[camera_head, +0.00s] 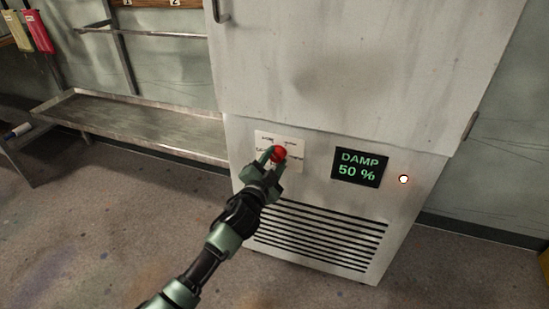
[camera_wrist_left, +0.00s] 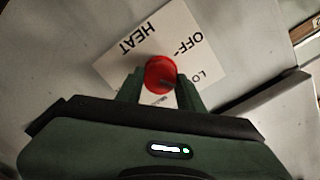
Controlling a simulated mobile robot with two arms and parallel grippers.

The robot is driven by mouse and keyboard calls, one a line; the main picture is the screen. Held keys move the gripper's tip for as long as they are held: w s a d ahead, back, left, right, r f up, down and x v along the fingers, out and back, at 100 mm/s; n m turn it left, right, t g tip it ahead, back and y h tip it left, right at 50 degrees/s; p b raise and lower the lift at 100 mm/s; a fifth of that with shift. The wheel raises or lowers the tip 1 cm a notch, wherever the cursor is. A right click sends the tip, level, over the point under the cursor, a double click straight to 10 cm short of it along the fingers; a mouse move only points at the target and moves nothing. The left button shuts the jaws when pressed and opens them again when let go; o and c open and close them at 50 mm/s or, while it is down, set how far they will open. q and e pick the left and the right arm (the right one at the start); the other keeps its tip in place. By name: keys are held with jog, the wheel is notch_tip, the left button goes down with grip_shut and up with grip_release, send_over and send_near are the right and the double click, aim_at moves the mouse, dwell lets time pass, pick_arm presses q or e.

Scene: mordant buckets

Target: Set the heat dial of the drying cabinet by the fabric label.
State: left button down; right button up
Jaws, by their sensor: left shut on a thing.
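The drying cabinet (camera_head: 330,60) is a large off-white box with scuffed paint. Its red heat dial (camera_head: 279,153) sits on a pale label plate (camera_head: 292,144) low on the cabinet front. My left gripper (camera_head: 271,160) is shut on the dial. In the left wrist view the red dial (camera_wrist_left: 160,75) is between the two green fingers, and the plate (camera_wrist_left: 150,40) reads HEAT, OFF and LO; the rest is hidden. A dark mark shows on the dial near the fingers. The display (camera_head: 359,167) reads DAMP 50 %. No fabric label is clearly readable. My right gripper is out of view.
A round lit lamp (camera_head: 403,179) is right of the display. Vent slots (camera_head: 320,235) lie below the dial. A metal rack with a low tray (camera_head: 140,124) stands left of the cabinet. The floor in front is clear.

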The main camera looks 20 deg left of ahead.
pick_arm(q)
jog(key=shift+f, duration=0.1)
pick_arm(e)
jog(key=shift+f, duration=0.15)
pick_arm(q)
jog(key=c, duration=0.9)
grip_release()
jog(key=shift+s, duration=0.15)
jog(key=s+p, duration=0.1)
jog(key=s, duration=0.6)
jog(key=shift+s+a, duration=0.15)
jog(key=shift+s, duration=0.15)
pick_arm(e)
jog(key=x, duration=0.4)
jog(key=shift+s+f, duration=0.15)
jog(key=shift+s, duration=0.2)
